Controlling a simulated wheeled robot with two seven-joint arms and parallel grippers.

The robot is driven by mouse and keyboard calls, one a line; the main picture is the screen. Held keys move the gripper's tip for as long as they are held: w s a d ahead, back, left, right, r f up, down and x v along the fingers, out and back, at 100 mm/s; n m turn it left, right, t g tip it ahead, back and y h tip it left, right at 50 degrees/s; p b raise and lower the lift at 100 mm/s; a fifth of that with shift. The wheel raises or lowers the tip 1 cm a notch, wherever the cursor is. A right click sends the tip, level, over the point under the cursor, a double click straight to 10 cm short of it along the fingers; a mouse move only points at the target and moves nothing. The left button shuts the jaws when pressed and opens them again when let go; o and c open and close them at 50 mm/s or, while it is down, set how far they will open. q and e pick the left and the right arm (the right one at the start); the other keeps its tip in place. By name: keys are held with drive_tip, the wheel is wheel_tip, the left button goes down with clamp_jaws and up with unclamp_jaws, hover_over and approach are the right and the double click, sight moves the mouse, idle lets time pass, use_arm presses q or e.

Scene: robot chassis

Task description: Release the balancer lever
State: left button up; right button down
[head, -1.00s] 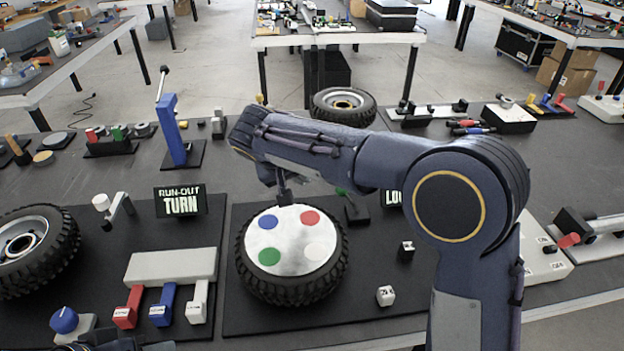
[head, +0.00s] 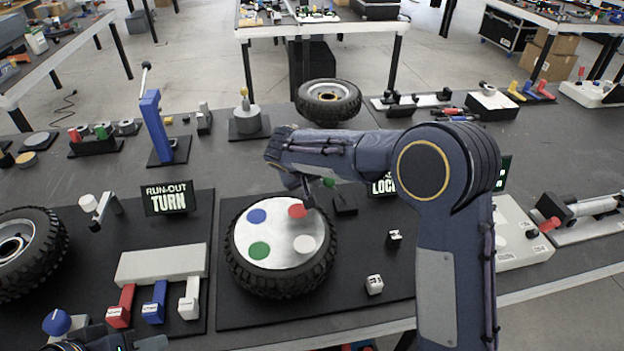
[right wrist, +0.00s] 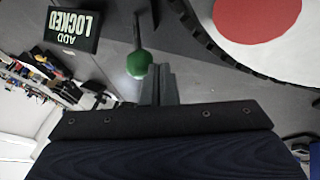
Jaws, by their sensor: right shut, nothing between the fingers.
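A lever with a green ball knob (head: 329,182) stands on a small black base (head: 345,204), behind and right of the tyre with a white disc (head: 280,262). I take it for the balancer lever. In the right wrist view the green knob (right wrist: 139,65) hangs from a thin dark rod, close beside the fingertips; I cannot tell whether they touch. My right gripper (head: 308,197) is shut and empty, near the disc's red dot; it also shows in the right wrist view (right wrist: 160,86). Of my left arm only a dark part shows at the bottom left edge.
A sign reading LOCKED (head: 382,185) stands behind the lever, partly hidden by my right arm. A blue lever post (head: 155,125), a RUN-OUT TURN sign (head: 168,198) and red, blue and white levers stand left. Two small white-topped blocks lie right of the tyre.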

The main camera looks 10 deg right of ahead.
drive_tip(key=shift+d+r+y, duration=0.3)
drive_tip(key=shift+d+y, duration=0.1)
drive_tip(key=shift+d, duration=0.1)
drive_tip(key=shift+d+r+y, duration=0.45)
drive_tip(key=shift+d+y, duration=0.05)
drive_tip(key=shift+d, duration=0.05)
drive_tip(key=d+r+m+y, duration=0.1)
drive_tip(key=d+m+y, duration=0.1)
drive_tip(key=d+y, duration=0.5)
drive_tip(key=d, duration=0.3)
drive_tip(key=shift+y, duration=0.4)
drive_tip(key=shift+r, duration=0.15)
drive_tip(key=shift+r+p, duration=0.7)
drive_tip(key=shift+r, duration=0.05)
